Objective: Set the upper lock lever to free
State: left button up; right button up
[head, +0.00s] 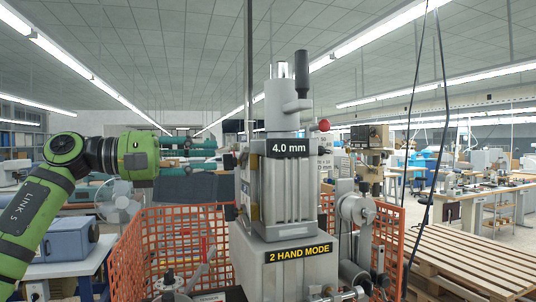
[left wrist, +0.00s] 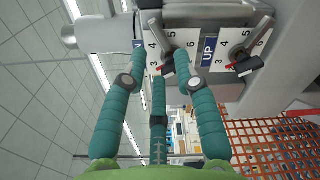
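The foil stamping machine (head: 288,190) stands in the middle of the head view. My left gripper (head: 216,154) reaches its left side from the left, with teal fingers spread apart. In the left wrist view, where the ceiling side is left, two lock levers sit on numbered white scales. The upper lock lever (left wrist: 156,28) has a grey handle and a red pointer tip. The left gripper (left wrist: 160,52) is open, with fingertips around this lever; I cannot tell whether they touch it. The other lever (left wrist: 240,55) is clear of the fingers. A finger partly hides the upper scale; no "free" marking is readable. My right gripper is not in view.
An orange mesh fence (head: 170,240) surrounds the machine's lower part. A black-knobbed handle (head: 301,75) rises from its top.

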aim_at(244, 154)
pick_arm(q)
jog(key=p+x, duration=0.3)
jog(key=x, duration=0.2)
jog(key=shift+d+r, duration=0.1)
grip_shut()
